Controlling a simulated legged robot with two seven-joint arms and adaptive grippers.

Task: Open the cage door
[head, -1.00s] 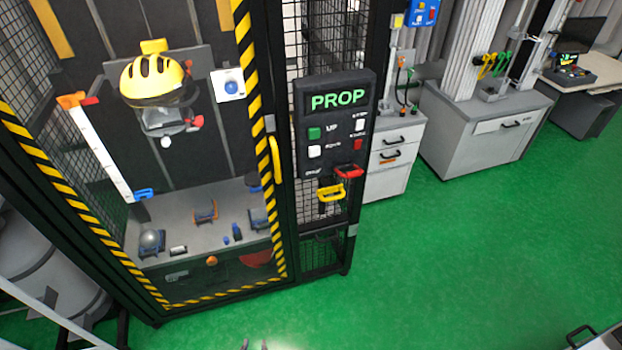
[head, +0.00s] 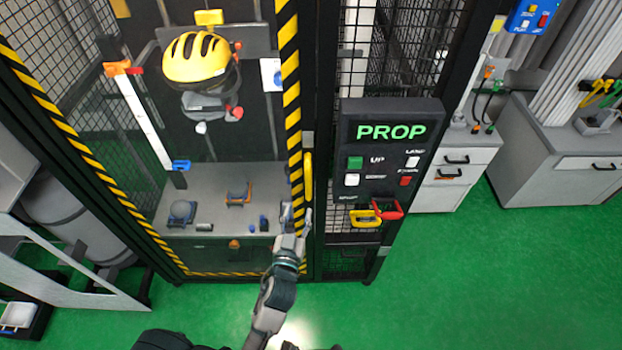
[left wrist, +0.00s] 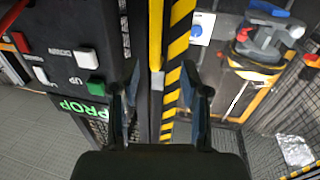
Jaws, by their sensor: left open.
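The cage door is a clear panel framed in yellow-and-black stripes (head: 291,90), and it looks shut. Its yellow upright handle (head: 308,177) is on the door's right edge. My left gripper (head: 296,220) is in front of that edge, just below and left of the handle in the head view. It is open and empty. In the left wrist view the yellow handle (left wrist: 156,40) runs upright between the spread fingertips (left wrist: 160,80), beyond them. I cannot tell whether anything touches. My right gripper is not in view.
A control panel reading PROP (head: 390,133) stands right of the handle, with yellow and red handles below it. Inside the cage are a yellow helmet (head: 197,57) and several small items on a grey shelf. Green floor (head: 460,280) is clear at right.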

